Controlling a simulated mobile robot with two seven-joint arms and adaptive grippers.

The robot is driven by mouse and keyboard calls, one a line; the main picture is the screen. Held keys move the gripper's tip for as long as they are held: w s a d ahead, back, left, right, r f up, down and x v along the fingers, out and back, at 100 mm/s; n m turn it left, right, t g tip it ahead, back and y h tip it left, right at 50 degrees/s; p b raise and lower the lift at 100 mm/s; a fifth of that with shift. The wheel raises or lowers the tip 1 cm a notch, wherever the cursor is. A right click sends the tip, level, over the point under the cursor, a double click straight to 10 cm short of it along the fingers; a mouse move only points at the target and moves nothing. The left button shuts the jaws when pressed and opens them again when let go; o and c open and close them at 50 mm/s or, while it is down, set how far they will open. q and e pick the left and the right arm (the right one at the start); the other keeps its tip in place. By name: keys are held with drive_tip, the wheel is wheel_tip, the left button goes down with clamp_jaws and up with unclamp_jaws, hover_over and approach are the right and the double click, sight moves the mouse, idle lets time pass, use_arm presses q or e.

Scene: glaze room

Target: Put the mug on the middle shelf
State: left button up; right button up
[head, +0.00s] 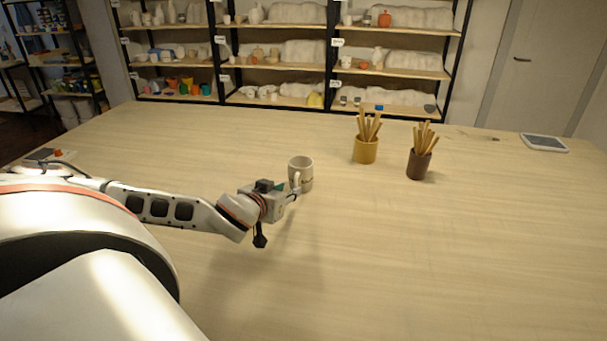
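A pale cream mug (302,170) stands upright near the middle of the wooden table, its handle on the side toward me. My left gripper (295,192) reaches in from the left and its fingers are at the mug's handle side. The fingertips are small and overlap the handle, so I cannot tell whether they are closed on it. The shelf unit stands behind the table, and its middle shelf (275,66) holds several pots and pale wrapped shapes. My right gripper is not in view.
A yellow pot (366,152) and a dark brown pot (418,166), both holding wooden sticks, stand right of the mug. A tablet-like device (543,143) lies at the far right. The table (430,260) is clear in front and to the right.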

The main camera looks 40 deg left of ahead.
sight(295, 184)
use_arm(q)
drive_tip(key=shift+p+x, duration=0.5)
drive_tip(key=shift+x, duration=3)
drive_tip(key=shift+a+r, duration=0.15)
drive_tip(key=shift+r, duration=0.1)
clamp_jaws()
